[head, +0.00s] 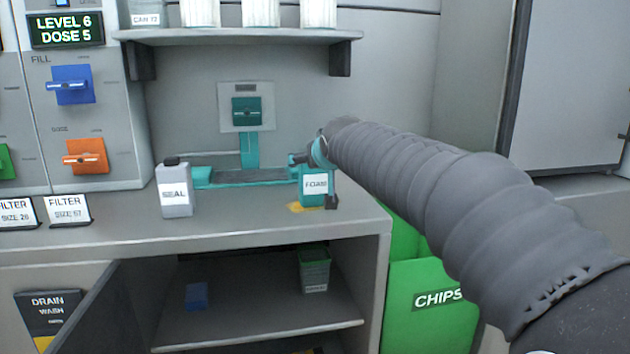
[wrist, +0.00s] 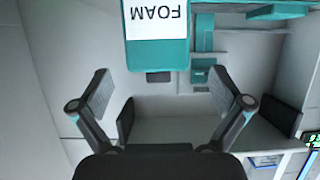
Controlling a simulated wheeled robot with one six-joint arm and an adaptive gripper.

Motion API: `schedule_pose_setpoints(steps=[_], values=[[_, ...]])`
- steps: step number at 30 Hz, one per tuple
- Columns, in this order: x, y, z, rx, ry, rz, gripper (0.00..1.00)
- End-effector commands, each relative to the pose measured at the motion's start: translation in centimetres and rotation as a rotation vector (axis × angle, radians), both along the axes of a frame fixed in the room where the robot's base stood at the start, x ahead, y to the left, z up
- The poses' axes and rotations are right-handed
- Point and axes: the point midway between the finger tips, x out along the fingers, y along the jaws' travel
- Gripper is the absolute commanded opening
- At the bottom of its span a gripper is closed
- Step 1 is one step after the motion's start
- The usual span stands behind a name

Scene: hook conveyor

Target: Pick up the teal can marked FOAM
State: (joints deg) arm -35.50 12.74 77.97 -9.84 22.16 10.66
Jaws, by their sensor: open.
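The teal can (head: 314,198) stands upright on the counter near its right end, with a white label facing out. Its label reads FOAM, upside down, in the wrist view (wrist: 157,57), where the can is at the top centre. My gripper (head: 314,180) is at the can in the head view, hiding part of its top. In the wrist view my gripper (wrist: 165,92) has its two fingers spread wide and nothing between them. The can appears beyond the fingertips, roughly centred between them.
A grey SEAL can (head: 176,190) stands to the left on the counter. A teal fixture (head: 240,178) lies behind, below a wall switch (head: 246,110). A shelf (head: 240,37) with white containers hangs above. A green CHIPS bin (head: 425,300) stands right of the counter.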

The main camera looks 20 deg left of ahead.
Motion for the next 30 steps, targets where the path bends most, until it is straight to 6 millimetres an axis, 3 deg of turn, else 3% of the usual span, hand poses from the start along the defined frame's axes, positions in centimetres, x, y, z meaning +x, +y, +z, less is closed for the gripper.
schedule_pose_setpoints(steps=[12, 23, 30], values=[[3.7, 2.0, -1.6, -0.001, 0.001, 0.0, 1.0], [4.3, 2.4, -1.9, 0.001, -0.001, 0.001, 1.0], [4.3, 2.4, -1.9, 0.0, 0.0, 0.001, 0.4]])
